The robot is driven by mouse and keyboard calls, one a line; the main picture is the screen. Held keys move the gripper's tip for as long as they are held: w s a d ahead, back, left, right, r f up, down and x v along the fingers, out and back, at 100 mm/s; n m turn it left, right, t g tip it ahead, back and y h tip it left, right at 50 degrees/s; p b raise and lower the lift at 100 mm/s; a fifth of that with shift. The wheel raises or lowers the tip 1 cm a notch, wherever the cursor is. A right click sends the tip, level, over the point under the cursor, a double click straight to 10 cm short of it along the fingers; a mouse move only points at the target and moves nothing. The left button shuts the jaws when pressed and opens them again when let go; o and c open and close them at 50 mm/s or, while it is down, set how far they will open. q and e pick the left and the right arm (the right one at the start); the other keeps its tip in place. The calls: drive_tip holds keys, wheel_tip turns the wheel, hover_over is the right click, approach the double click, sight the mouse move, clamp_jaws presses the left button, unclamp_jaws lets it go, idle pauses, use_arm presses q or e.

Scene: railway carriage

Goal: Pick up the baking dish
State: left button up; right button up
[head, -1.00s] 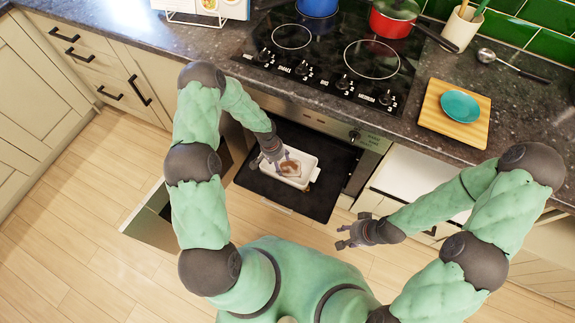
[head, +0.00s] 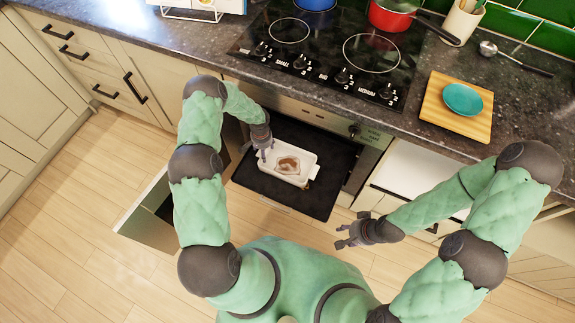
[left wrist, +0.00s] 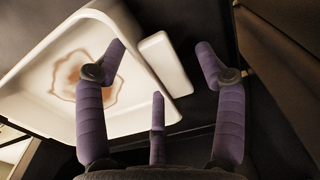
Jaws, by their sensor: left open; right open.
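The white baking dish (head: 275,176) rests on the dark open oven door or tray (head: 300,208) in the head view, with a brown stain or residue inside. It also fills the left of the left wrist view (left wrist: 150,85), where its tab handle (left wrist: 164,62) shows between my open fingers. My left gripper (head: 264,152) is at the dish's upper left end, open, in the left wrist view (left wrist: 160,65) with its fingers spread around the handle area; I cannot tell whether they touch it. My right gripper (head: 343,238) is open and empty, right of and below the oven door.
The hob (head: 325,50) and dark counter (head: 440,130) stand above the oven. A red pan (head: 388,20), blue pot (head: 313,4) and wooden board (head: 442,112) with a teal plate (head: 462,99) are up there. An open cabinet door (head: 150,220) stands left. Wood floor lies in front.

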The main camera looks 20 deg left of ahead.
use_arm(q)
drive_tip(key=shift+f, duration=0.2)
clamp_jaws()
